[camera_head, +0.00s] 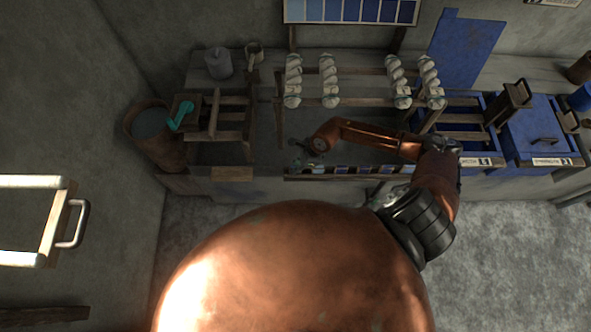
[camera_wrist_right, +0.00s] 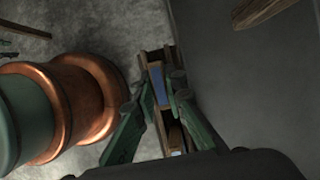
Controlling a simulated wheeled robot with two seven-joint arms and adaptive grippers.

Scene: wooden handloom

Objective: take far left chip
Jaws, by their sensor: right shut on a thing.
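A row of small chips in pale to dark blue lies in a rack (camera_head: 352,176) along the bench's front edge, in the head view. My right gripper (camera_head: 301,158) is over the left end of this row and pointed down at it. In the right wrist view, the green fingers of my right gripper (camera_wrist_right: 164,86) are closed about a blue chip (camera_wrist_right: 158,88), the far left chip. The chip is still at the rack, with wooden rack parts close around it. My fingers hide part of it. My left gripper is not in view.
White yarn skeins (camera_head: 327,80) hang on a wooden frame behind my right arm. A wooden device with a teal handle (camera_head: 181,114) and a bucket (camera_head: 152,126) stand to the left. Blue vats (camera_head: 535,130) stand at the right. A blue shade chart (camera_head: 350,11) is on the wall.

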